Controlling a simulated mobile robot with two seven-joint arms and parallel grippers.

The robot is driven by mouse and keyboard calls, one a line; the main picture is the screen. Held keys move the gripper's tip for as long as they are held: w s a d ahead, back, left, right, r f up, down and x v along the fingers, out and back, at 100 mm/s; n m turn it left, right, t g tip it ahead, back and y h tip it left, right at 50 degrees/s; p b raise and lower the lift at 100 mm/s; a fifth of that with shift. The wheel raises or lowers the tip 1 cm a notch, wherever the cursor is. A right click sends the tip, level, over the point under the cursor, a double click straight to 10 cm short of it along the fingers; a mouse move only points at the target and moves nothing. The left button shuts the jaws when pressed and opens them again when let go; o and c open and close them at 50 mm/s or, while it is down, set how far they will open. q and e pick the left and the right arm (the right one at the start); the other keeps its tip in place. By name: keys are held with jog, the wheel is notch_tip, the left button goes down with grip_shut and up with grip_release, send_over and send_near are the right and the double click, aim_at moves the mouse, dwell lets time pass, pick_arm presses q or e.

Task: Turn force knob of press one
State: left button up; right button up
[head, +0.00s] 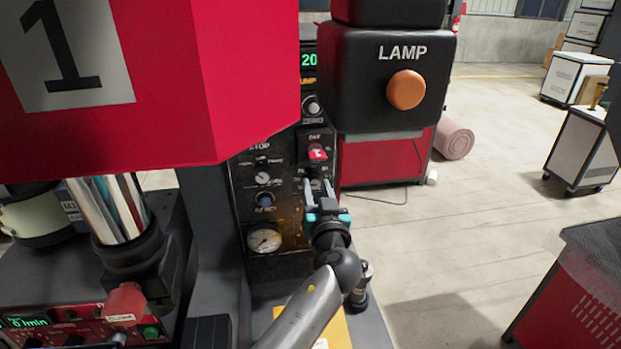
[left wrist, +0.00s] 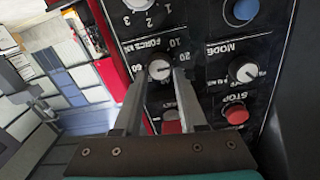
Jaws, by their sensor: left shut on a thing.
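Press one (head: 230,80) is a red machine with a large 1 on a white plate, at the upper left of the head view. Its dark control panel (head: 284,225) stands below and to the right. In the left wrist view the force knob (left wrist: 160,68) is a small round knob with a white face, under the FORCE kN label and inside a number scale. My left gripper (head: 319,190) is shut on the force knob, one finger on each side. Its fingers (left wrist: 157,80) also show in the left wrist view. In the head view the gripper largely hides the knob. My right gripper is not in view.
Around the force knob sit a mode knob (left wrist: 243,69), a red stop button (left wrist: 236,114) and a blue button (left wrist: 244,10). A black LAMP box (head: 385,85) with an orange button hangs above and to the right.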

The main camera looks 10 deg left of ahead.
pick_arm(q)
jog(key=shift+r, duration=0.1)
grip_shut()
